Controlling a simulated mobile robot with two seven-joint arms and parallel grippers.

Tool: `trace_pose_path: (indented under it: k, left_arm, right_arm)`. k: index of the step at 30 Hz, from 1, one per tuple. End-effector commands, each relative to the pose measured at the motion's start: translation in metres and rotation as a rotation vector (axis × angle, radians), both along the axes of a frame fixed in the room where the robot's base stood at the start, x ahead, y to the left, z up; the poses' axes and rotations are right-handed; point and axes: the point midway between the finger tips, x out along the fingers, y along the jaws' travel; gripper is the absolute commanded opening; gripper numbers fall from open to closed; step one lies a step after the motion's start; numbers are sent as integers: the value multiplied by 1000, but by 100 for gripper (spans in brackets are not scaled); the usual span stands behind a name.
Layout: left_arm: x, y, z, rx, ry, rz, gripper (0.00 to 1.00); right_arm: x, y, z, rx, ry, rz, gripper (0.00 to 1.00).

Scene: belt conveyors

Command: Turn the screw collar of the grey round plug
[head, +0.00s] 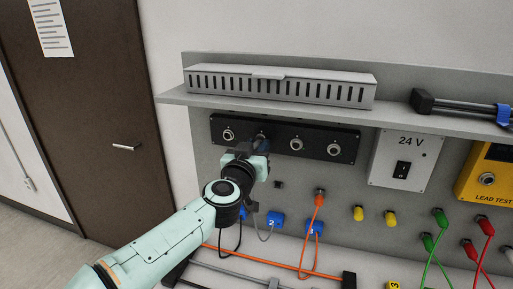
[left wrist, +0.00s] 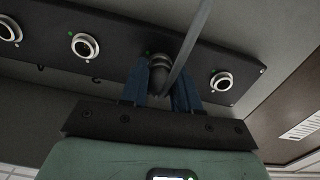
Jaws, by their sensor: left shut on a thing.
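The grey round plug (left wrist: 158,72) sits at a socket of the black socket strip (head: 315,138), second from the left in the head view. My left gripper (head: 262,147) reaches up to this socket and hides most of the plug there. In the left wrist view its blue fingers (left wrist: 160,88) are shut on the plug, one on each side. A grey cable (left wrist: 190,45) runs across the plug towards the top of that view. I cannot make out the screw collar apart from the plug body. My right gripper is not in view.
The other sockets, such as one to the right (head: 296,144), are empty. A grey shelf (head: 390,113) with a slotted duct (head: 280,87) overhangs the strip. A brown door (head: 95,110) is at left.

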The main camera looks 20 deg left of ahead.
Motion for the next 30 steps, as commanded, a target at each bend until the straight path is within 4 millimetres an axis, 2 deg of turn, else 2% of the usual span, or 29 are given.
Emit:
trace_pose_path:
  k: [11, 30]
  left_arm:
    - [0, 0, 1, -179, 6, -1, 0]
    - [0, -1, 1, -783, 26, -6, 0]
  right_arm:
    - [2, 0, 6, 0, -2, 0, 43]
    - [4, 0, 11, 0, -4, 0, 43]
